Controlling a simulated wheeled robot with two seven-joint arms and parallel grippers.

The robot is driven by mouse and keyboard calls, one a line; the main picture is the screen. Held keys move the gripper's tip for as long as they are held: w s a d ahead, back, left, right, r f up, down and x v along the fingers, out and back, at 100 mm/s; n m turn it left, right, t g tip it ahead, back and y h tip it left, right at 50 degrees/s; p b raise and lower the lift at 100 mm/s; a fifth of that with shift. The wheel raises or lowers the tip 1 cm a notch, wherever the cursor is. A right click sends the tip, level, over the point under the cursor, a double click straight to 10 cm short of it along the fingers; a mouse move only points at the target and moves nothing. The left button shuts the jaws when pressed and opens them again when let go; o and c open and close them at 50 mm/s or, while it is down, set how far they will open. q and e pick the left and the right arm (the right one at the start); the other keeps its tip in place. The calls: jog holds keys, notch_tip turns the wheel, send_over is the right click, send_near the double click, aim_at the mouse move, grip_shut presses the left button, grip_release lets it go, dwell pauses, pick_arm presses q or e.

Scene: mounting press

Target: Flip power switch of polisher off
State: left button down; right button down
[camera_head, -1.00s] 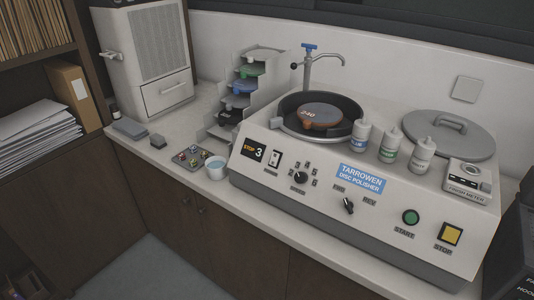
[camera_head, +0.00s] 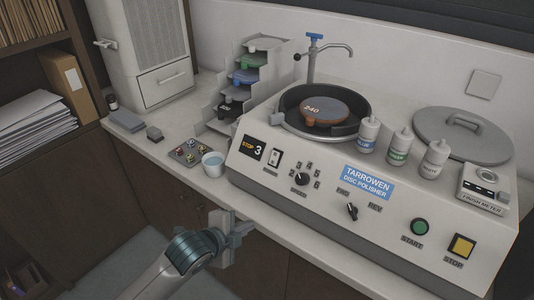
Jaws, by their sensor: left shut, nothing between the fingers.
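The disc polisher (camera_head: 330,205) is a white unit with a sloped front panel on the counter. Which way the rocker is pressed is too small to tell. My left gripper (camera_head: 240,227) is shut and empty, in front of the counter edge, below and left of the switch and apart from it. My right gripper is not in view.
A cup (camera_head: 213,164) and a small tray of samples (camera_head: 189,152) stand left of the polisher. A stepped disc rack (camera_head: 240,92) is behind them. Three bottles (camera_head: 399,147) and a round lid (camera_head: 462,135) sit on the polisher. The floor in front is clear.

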aim_at(275, 155)
pick_arm(q)
notch_tip(275, 155, up, 24)
jog(key=m+h, duration=0.1)
jog(key=m, duration=2.1)
jog(key=shift+w+a+f+m+h, duration=0.25)
jog(key=shift+a+m+h, duration=0.15)
jog(key=shift+a, duration=0.05)
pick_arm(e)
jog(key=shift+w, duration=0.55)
pick_arm(q)
jog(key=shift+w, duration=0.1)
